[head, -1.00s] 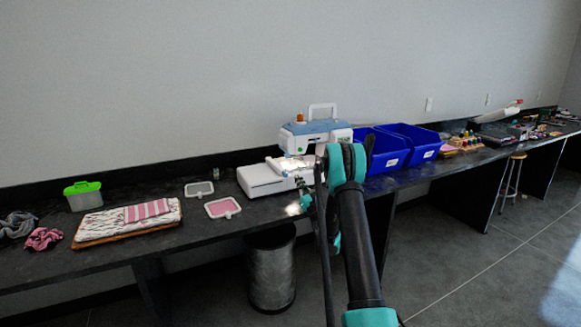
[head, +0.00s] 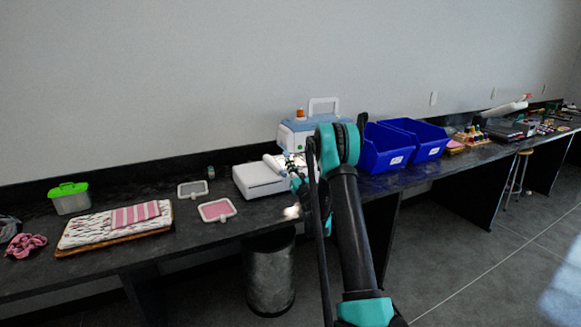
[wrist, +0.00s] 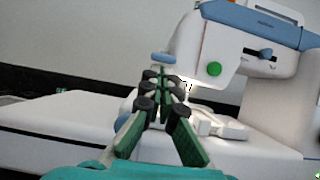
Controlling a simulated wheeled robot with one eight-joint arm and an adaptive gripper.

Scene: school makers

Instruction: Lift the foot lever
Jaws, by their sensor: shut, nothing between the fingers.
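The white and blue sewing machine (head: 300,135) stands on the dark counter, partly hidden behind my arm in the head view. In the wrist view its head (wrist: 235,60) fills the upper right, with a green button (wrist: 214,69) and a small dark slider (wrist: 262,53) on its face. My gripper (wrist: 160,78) is shut and empty, its fingertips in front of the lit needle area (wrist: 187,87). I cannot tell whether they touch the machine. The foot lever cannot be clearly made out. In the head view my gripper (head: 298,180) is at the machine's front.
Two blue bins (head: 385,150) stand close to the right of the machine. Pink and grey framed pads (head: 217,210), a folded cloth on a board (head: 115,225) and a green-lidded box (head: 69,198) lie to the left. A metal bin (head: 269,275) stands under the counter.

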